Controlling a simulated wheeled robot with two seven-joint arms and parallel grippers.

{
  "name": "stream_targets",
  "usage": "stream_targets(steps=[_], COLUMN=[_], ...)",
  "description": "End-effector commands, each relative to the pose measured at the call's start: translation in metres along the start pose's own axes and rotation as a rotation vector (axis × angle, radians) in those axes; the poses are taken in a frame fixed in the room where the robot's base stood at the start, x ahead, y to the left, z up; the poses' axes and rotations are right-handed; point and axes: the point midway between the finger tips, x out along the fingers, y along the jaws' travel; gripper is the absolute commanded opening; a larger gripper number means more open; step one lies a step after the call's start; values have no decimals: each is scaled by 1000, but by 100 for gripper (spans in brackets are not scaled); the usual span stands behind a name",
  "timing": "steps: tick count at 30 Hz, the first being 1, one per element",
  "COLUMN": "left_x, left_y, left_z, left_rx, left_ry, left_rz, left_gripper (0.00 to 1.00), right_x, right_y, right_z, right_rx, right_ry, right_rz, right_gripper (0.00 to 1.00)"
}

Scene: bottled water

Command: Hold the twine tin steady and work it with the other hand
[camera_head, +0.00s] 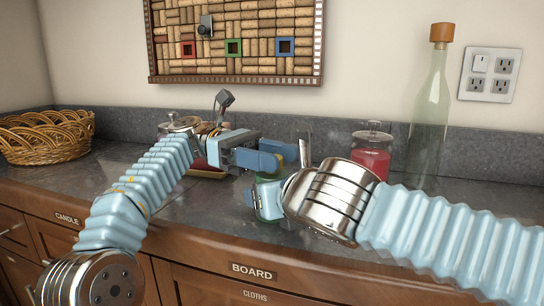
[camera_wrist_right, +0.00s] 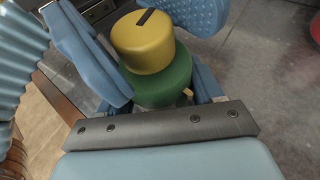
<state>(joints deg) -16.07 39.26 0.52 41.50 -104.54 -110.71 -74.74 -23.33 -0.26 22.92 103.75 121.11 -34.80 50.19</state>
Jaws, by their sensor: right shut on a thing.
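The twine tin, green (camera_wrist_right: 160,84) with a yellow top (camera_wrist_right: 143,42) that has a dark slot, stands between blue fingers in the right wrist view. In the head view only part of its green side (camera_head: 269,200) shows, beside my right wrist. My right gripper (camera_head: 262,198) is shut on the tin's green body. My left gripper (camera_head: 284,156) reaches in from the left, just above and behind the tin. The yellow top is not clear there.
A jar with red contents (camera_head: 371,160) and a tall corked bottle (camera_head: 429,115) stand at the back right. A wicker basket (camera_head: 45,137) is at the far left. A lidded container (camera_head: 178,124) is behind my left arm. Wooden drawers (camera_head: 255,272) line the counter's front.

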Motion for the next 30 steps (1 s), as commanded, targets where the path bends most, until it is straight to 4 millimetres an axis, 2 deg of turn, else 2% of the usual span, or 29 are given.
stream_targets(steps=[2, 19, 23, 30], left_x=[0, 0, 0, 1], left_y=[0, 0, -1, -2], left_z=[0, 0, 1, 1], left_rx=[0, -3, -3, 0], left_ry=[1, 0, 0, 2], left_rz=[0, 24, 92, 331], left_gripper=[61, 61, 61, 61], right_x=[0, 0, 0, 0], right_y=[0, -1, -1, -1], right_z=[-1, 0, 0, 0], right_rx=[1, 3, 3, 3], right_ry=[2, 0, 0, -1], right_rz=[1, -1, -1, -1], right_gripper=[39, 39, 39, 39])
